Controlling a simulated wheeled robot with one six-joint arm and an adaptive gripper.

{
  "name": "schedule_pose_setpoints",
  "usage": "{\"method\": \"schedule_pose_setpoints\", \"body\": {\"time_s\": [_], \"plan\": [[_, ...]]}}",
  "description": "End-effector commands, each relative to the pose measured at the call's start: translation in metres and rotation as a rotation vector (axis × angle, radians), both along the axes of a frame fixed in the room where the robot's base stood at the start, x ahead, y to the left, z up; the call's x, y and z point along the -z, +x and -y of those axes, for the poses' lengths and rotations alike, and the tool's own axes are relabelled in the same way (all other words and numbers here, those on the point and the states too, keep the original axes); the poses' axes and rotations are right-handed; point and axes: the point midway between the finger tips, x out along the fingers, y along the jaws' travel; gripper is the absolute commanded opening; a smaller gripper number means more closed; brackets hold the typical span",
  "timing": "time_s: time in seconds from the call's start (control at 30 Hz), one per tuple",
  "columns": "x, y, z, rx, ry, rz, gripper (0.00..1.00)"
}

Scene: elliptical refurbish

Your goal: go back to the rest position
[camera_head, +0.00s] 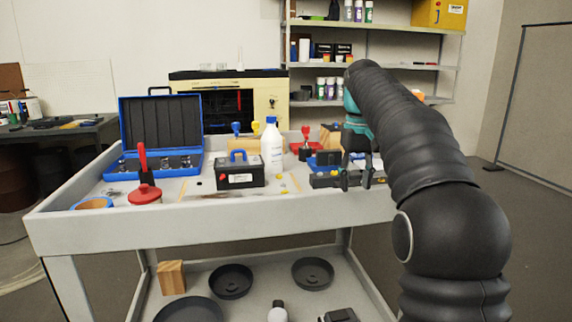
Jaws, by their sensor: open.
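My gripper (356,178) is at the right end of the grey cart's top tray (150,228), with its fingers apart and pointing down. Nothing shows between the fingers. My dark arm reaches in from the lower right and covers the tray's right corner. Just left of and behind the fingers is a small grey and blue object (324,180); I cannot tell whether the fingers touch it.
The tray holds an open blue case (160,125), a red-handled tool (144,190), a black box with a blue handle (240,172) and a white bottle (271,148). Dark round parts (231,280) lie on the lower shelf. Shelving (385,67) stands behind.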

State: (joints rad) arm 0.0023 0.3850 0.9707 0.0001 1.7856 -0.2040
Motion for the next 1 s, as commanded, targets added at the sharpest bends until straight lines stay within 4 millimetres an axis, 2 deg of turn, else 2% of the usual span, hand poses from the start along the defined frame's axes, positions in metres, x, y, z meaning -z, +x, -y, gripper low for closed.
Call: {"method": "schedule_pose_setpoints", "body": {"time_s": [0.33, 0.67, 0.87, 1.0], "plan": [[-0.003, -0.013, 0.004, 0.016, 0.0, 0.023, 0.45], [-0.007, -0.045, 0.003, 0.036, 0.0, 0.076, 0.45], [-0.004, -0.087, 0.001, 0.06, 0.003, 0.137, 0.45], [0.006, -0.127, 0.0, 0.082, 0.007, 0.197, 0.45]]}}
